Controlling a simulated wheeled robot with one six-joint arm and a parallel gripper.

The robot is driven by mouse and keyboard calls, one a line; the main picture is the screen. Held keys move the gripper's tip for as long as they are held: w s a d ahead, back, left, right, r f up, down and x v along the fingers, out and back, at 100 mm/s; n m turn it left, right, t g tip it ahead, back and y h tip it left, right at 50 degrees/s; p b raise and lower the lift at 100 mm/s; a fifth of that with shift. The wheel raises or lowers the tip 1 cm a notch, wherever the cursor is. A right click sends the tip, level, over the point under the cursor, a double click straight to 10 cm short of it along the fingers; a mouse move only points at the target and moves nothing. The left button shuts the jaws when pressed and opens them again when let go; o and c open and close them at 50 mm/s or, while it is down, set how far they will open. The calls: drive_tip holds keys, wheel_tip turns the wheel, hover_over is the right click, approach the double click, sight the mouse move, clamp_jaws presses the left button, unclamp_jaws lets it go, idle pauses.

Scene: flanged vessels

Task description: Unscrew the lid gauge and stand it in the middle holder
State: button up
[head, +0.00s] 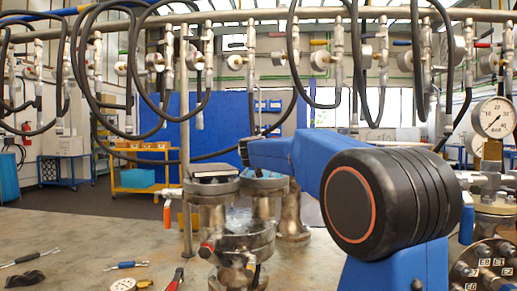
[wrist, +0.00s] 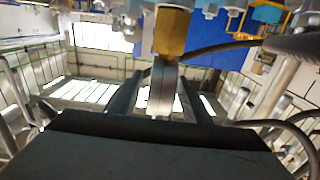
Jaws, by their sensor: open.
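In the wrist view a grey round gauge (wrist: 163,88) shows edge-on, joined to a brass hex fitting (wrist: 172,30). My gripper (wrist: 160,100) is open, its two dark fingers on either side of the gauge with a visible gap on each side. In the head view my blue arm hides my fingers and the gauge between them. A flanged metal vessel (head: 248,243) stands left of my arm. I cannot make out the middle holder in either view.
A dial gauge (head: 494,118) stands at the right edge. Hoses (head: 290,70) and valves hang from an overhead pipe.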

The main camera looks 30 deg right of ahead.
drive_tip(key=shift+w+d, duration=0.3)
drive_tip(key=shift+w, duration=0.25)
drive_tip(key=shift+c, duration=0.6)
clamp_jaws()
drive_tip(key=shift+r, duration=0.1)
